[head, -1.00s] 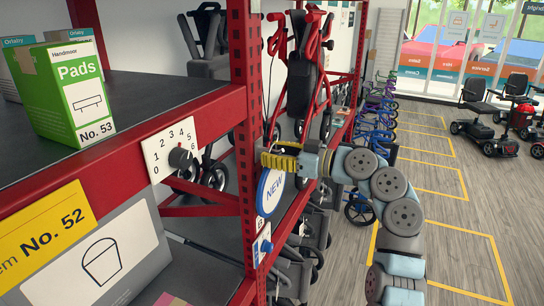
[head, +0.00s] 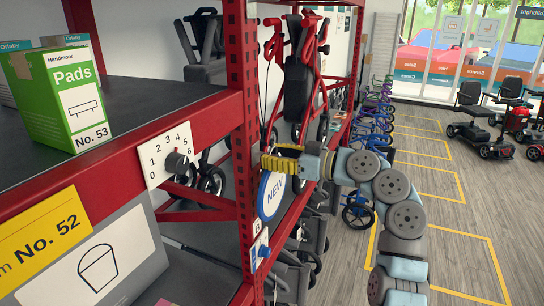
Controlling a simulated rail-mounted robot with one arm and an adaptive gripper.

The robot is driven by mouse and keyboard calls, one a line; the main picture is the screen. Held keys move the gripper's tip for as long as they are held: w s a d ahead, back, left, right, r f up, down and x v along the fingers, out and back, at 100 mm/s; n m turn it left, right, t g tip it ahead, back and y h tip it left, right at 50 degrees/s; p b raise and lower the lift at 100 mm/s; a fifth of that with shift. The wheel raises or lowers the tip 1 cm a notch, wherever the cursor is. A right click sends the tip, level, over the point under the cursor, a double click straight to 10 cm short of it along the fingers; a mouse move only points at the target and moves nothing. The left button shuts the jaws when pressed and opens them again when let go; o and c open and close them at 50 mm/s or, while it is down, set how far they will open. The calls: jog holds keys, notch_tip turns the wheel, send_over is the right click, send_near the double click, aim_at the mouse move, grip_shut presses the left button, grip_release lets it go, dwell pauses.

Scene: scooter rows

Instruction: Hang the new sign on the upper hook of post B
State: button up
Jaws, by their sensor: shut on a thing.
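The sign is close beside the right side of a perforated red post (head: 240,120). A small plate (head: 259,246) with a letter, seemingly B, and a blue knob sits on this post below the sign. The upper hook is not visible; my gripper and the sign cover that area. I cannot tell whether the sign touches the post or a hook.
A red shelf beam (head: 110,160) with a numbered dial plate (head: 168,156) runs left of the post. A green Pads box (head: 68,100) stands on the shelf. The aisle floor (head: 450,220) at right is clear, with scooters (head: 490,120) beyond.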

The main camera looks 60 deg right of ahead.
jog(key=shift+s, duration=0.2)
jog(key=s, duration=0.3)
jog(key=shift+d+b, duration=0.1)
jog(key=shift+b, duration=0.25)
jog(key=shift+s, duration=0.1)
dwell(0.4)
jog(key=s+r, duration=0.1)
jog(key=s, duration=0.5)
jog(key=shift+d+b, duration=0.15)
jog(key=shift+b, duration=0.15)
dwell(0.7)
